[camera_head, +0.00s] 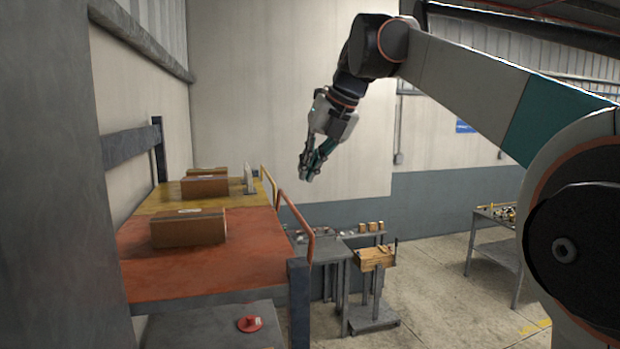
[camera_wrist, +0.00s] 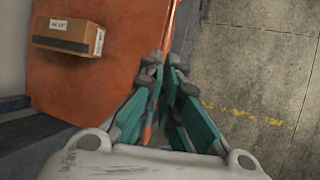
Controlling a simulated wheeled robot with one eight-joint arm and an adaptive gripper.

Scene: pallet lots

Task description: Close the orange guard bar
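The orange guard bar (camera_head: 297,214) is a thin rail at the right edge of the orange deck, sloping up and away from the dark post in the head view. In the wrist view the guard bar (camera_wrist: 169,28) runs along the deck edge, partly hidden behind my fingers. My gripper (camera_head: 308,176) hangs above the bar, pointing down, with nothing held. In the wrist view my gripper (camera_wrist: 169,82) shows a gap between its teal fingers. It looks apart from the bar, though the exact distance is hard to tell.
A brown box (camera_head: 188,229) sits on the orange deck (camera_head: 240,270). Behind it is a yellow deck with boxes and a yellow bar (camera_head: 268,184). A dark post (camera_head: 299,305) stands at the deck's front corner. A grey table (camera_head: 322,252) and open floor lie to the right.

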